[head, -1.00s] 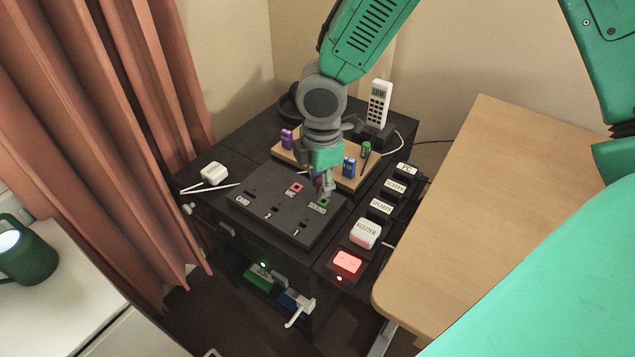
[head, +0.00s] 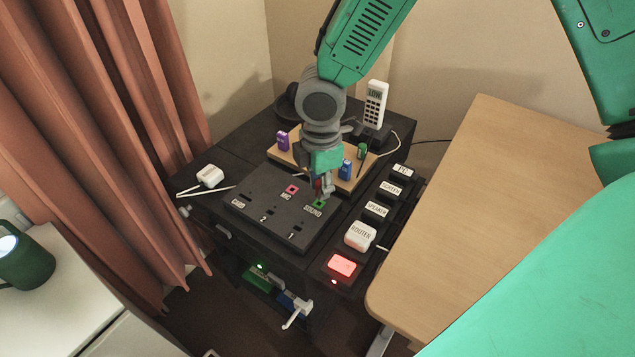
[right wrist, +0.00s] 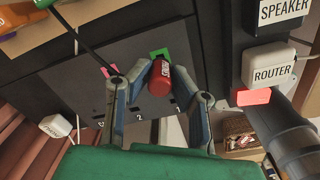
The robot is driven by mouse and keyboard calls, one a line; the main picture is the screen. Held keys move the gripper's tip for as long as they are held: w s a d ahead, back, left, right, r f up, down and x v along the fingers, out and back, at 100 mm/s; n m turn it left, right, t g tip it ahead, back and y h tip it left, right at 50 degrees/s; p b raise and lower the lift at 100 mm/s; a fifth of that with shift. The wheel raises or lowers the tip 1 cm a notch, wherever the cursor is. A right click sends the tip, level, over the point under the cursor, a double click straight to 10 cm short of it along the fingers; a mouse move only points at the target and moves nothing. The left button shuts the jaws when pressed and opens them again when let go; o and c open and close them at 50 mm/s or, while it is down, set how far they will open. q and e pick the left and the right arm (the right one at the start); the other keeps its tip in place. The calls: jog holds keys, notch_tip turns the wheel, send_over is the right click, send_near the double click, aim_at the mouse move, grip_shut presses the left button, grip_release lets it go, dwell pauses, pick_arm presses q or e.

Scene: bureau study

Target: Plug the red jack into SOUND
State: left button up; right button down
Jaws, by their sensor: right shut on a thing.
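The red jack (right wrist: 160,78) is between the fingertips of my right gripper (right wrist: 158,72), which is shut on it. In the head view the red jack (head: 318,184) is mostly hidden by the gripper (head: 323,189). The green-rimmed SOUND socket (head: 318,204) is on the dark sloping panel (head: 262,213), just below the fingertips. In the right wrist view the green socket (right wrist: 160,52) shows just beyond the jack. I cannot tell whether the jack's tip touches the socket. My left gripper is not in view.
The pink-rimmed MIC socket (head: 292,189) is left of SOUND. Behind the panel, a wooden board (head: 372,160) carries purple (head: 282,141), blue (head: 345,170) and green (head: 362,151) jacks. Labelled plugs, including ROUTER (head: 360,235), line the right side. A bare wooden desk (head: 490,190) is further right.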

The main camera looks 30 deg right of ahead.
jog(key=shift+a+r, duration=0.15)
jog(key=shift+a, duration=0.3)
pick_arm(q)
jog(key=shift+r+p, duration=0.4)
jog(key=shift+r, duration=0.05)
pick_arm(e)
jog(key=shift+d, duration=0.65)
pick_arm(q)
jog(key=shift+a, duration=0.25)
pick_arm(e)
jog(key=shift+a, duration=0.2)
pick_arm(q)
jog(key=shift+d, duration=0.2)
pick_arm(e)
jog(key=shift+d, duration=0.15)
pick_arm(q)
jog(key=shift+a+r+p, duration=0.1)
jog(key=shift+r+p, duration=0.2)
jog(key=shift+p, duration=0.1)
pick_arm(e)
jog(key=shift+a, duration=0.3)
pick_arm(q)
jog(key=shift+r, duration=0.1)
pick_arm(e)
jog(key=shift+f, duration=0.4)
pick_arm(q)
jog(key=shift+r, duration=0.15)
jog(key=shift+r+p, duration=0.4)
jog(key=shift+p, duration=0.2)
